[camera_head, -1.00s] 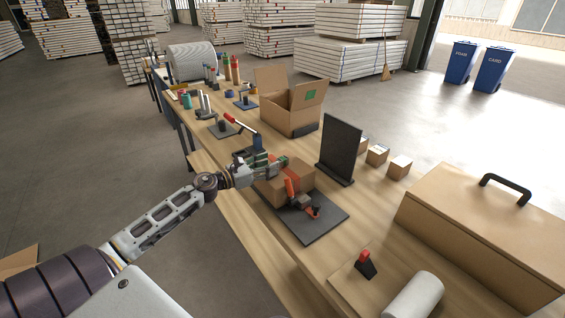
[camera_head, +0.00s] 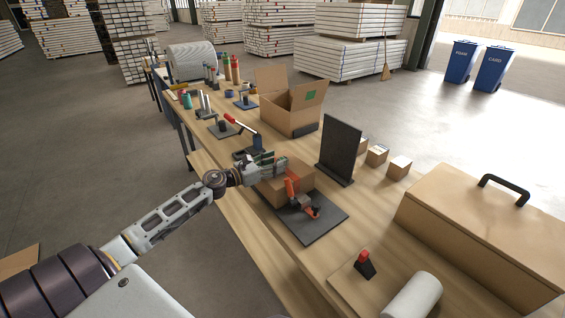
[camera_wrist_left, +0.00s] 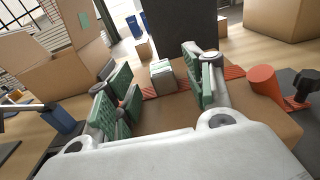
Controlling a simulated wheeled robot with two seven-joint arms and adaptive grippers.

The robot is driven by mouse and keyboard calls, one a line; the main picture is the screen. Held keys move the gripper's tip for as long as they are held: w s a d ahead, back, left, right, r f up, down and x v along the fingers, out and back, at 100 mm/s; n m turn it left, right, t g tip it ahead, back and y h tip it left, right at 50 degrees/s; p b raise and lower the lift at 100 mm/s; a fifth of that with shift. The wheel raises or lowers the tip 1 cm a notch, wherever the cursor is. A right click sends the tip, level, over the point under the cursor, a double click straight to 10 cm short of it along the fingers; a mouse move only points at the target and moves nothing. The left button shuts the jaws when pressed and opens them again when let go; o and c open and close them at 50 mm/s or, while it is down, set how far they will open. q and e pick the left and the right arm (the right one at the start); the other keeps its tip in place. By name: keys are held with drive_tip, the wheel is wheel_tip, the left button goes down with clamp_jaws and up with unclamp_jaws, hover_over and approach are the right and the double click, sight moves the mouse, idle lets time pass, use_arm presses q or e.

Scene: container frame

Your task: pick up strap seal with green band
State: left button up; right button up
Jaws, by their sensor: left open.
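My left gripper (camera_head: 272,166) is open over the top of a brown carton (camera_head: 292,184) on the workbench. In the left wrist view its green-padded fingers (camera_wrist_left: 163,86) stand apart on either side of a small grey seal with a green band (camera_wrist_left: 162,76). The seal lies on the carton by an orange-red strap (camera_wrist_left: 178,88), with a gap to each finger. In the head view I cannot pick out the seal behind the fingers. My right gripper is not in view.
An orange-handled strapping tool (camera_head: 298,200) stands close to the carton on a dark plate (camera_head: 318,226). A dark upright panel (camera_head: 340,148) is behind. An open cardboard box (camera_head: 290,113) and a clamp with a red handle (camera_head: 240,124) are farther along the bench.

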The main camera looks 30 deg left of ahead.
use_arm(q)
drive_tip(key=shift+x, duration=1.35)
drive_tip(key=c, duration=1.1)
